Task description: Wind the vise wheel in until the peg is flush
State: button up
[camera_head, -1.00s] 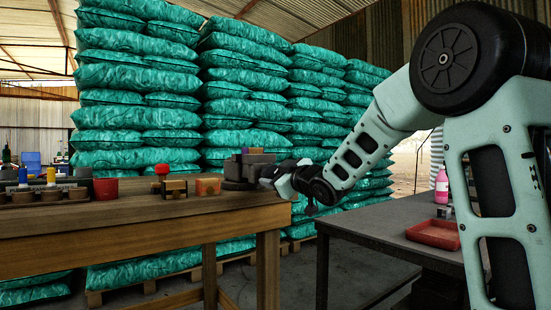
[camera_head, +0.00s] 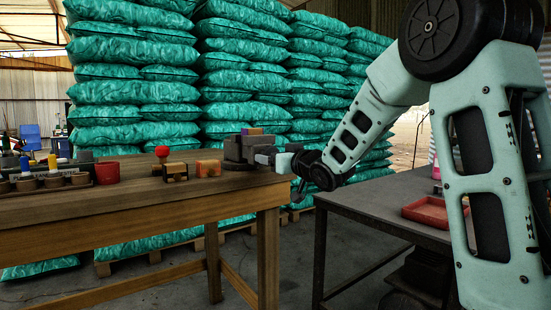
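The grey vise (camera_head: 243,149) stands near the right end of the wooden bench, with small purple and orange pieces showing at its top. I cannot tell which part is the peg. My gripper (camera_head: 275,157) is at the right side of the vise, at the end of my pale green arm. The vise wheel is not clearly visible; my gripper and wrist are where the vise's right side ends. The fingers are too small and dark to tell whether they are open or shut on anything.
A dark table (camera_head: 375,215) with a red tray (camera_head: 432,212) stands right. Stacked green sacks (camera_head: 130,90) fill the back.

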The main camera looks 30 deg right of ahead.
jog(key=n+b, duration=0.7)
jog(key=n, duration=0.3)
jog(key=n+b, duration=0.7)
jog(key=n, duration=0.3)
jog(key=n+b, duration=0.7)
jog(key=n, duration=0.3)
jog(key=shift+w+a+r+b, duration=0.1)
jog(key=shift+w+a+b, duration=0.15)
jog(key=shift+b, duration=0.15)
